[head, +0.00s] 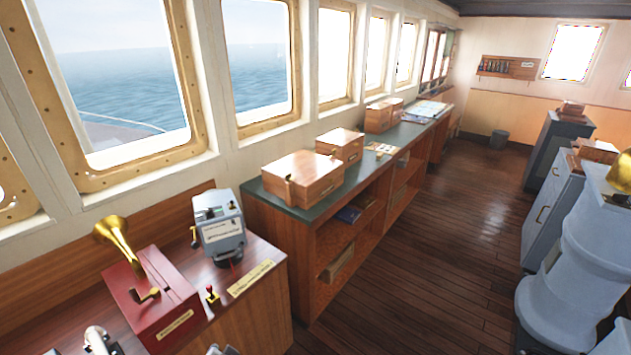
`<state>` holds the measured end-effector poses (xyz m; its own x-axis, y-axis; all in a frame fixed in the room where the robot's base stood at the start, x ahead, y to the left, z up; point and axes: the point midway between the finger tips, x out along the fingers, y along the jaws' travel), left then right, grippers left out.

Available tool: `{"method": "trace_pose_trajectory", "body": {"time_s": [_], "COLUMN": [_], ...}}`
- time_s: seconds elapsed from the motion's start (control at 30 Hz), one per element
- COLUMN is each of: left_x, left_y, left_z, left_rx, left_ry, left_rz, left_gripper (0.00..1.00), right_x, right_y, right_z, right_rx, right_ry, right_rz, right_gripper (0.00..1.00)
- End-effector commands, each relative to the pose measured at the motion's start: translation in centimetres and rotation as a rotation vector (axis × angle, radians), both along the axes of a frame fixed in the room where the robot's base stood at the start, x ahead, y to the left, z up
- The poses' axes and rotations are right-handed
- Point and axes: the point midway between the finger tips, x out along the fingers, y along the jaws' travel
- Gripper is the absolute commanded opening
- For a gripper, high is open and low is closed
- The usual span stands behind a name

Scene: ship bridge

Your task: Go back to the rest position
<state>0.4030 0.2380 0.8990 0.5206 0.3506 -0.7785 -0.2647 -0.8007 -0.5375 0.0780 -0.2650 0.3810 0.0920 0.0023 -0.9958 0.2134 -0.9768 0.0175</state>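The task names no object. Small pale and dark parts (100,340) show at the bottom edge on the left, cut off by the frame. I cannot tell what they are.
A wooden console (262,318) at the lower left carries a red box with a brass horn (160,300) and a grey device (217,222). A long green-topped counter (268,198) with wooden boxes runs under the windows. Pale blue pedestals (580,260) stand right. The wooden floor (430,250) between is clear.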

Motion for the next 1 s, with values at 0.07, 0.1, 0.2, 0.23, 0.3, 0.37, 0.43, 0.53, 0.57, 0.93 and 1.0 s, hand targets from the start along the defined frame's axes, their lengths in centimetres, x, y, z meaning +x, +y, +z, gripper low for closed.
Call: {"method": "trace_pose_trajectory", "body": {"time_s": [0.07, 0.1, 0.2, 0.23, 0.3, 0.37, 0.43, 0.53, 0.57, 0.93, 1.0], "left_x": [-1.1, -1.5, -2.8, -3.1, -3.9, -4.5, -5.0, -5.6, -5.8, -7.4, -7.7], "left_y": [0.1, 0.0, -0.1, -0.1, -0.3, -0.4, -0.6, -0.8, -0.9, -1.4, -1.5], "left_z": [-0.2, -0.2, -0.2, -0.2, -0.1, 0.0, 0.1, 0.3, 0.3, 1.1, 1.2], "left_rx": [-0.068, -0.102, -0.185, -0.210, -0.263, -0.299, -0.334, -0.374, -0.384, -0.487, -0.503], "left_ry": [0.029, 0.042, 0.076, 0.086, 0.109, 0.125, 0.138, 0.155, 0.161, 0.203, 0.209], "left_rz": [0.031, 0.045, 0.079, 0.088, 0.107, 0.119, 0.129, 0.142, 0.145, 0.173, 0.176], "left_gripper": [0.32, 0.32, 0.32, 0.32, 0.32, 0.32, 0.32, 0.32, 0.32, 0.32, 0.32], "right_x": [0.0, 0.0, 0.0, 0.0, 0.0, 0.0, 0.0, -0.1, -0.1, -0.1, -0.1], "right_y": [0.0, 0.0, 0.0, 0.0, 0.0, 0.0, 0.0, 0.0, 0.0, 0.1, 0.2], "right_z": [0.0, 0.0, 0.0, 0.0, 0.0, 0.0, 0.0, 0.0, 0.0, 0.0, 0.0], "right_rx": [0.000, 0.000, 0.000, 0.000, 0.000, 0.000, 0.000, 0.000, 0.000, 0.002, 0.002], "right_ry": [0.000, 0.000, 0.000, 0.000, 0.000, 0.000, 0.000, 0.000, 0.000, 0.000, 0.000], "right_rz": [0.000, 0.000, 0.000, 0.000, 0.000, 0.000, 0.000, 0.000, 0.000, -0.001, -0.001], "right_gripper": [0.40, 0.40, 0.40, 0.40, 0.40, 0.40, 0.40, 0.40, 0.40, 0.40, 0.40]}}
